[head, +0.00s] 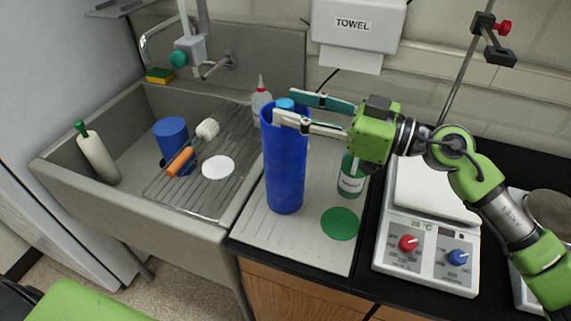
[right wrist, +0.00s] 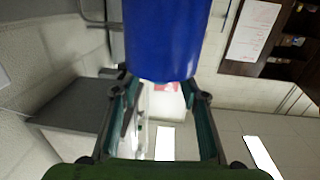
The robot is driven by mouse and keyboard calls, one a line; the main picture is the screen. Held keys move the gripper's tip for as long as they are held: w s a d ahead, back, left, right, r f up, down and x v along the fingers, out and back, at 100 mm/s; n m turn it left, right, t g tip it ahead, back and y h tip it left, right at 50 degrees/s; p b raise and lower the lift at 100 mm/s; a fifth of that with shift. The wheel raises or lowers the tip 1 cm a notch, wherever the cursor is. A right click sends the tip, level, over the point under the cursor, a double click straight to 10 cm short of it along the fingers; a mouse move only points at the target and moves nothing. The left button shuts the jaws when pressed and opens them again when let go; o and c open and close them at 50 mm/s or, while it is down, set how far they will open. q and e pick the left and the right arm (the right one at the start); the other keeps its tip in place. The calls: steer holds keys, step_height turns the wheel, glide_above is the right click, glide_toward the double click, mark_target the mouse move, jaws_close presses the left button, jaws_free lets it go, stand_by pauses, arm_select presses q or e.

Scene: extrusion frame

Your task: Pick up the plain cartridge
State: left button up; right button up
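A tall, plain dark blue cylinder (head: 285,170), which I take for the cartridge, stands upright on a pale ribbed board between sink and scale. My right gripper (head: 284,107) is at its upper end. One finger crosses in front of the cylinder near the rim; the other passes on the far side. In the right wrist view, the blue cylinder (right wrist: 163,40) fills the top middle, in line with the gap between the spread fingers (right wrist: 158,90). The fingers are apart; contact with the cylinder cannot be told. My left gripper is not in view.
The board (head: 315,245) bears a green disc (head: 340,224) and a green bottle (head: 351,177). A white squeeze bottle (head: 261,100) stands behind the cylinder. The scale (head: 428,240) is at right. The sink (head: 190,225) at left holds a short blue cylinder (head: 171,135) and a brush (head: 181,160).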

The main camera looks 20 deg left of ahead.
jaws_close()
steer(key=shift+r, duration=0.1)
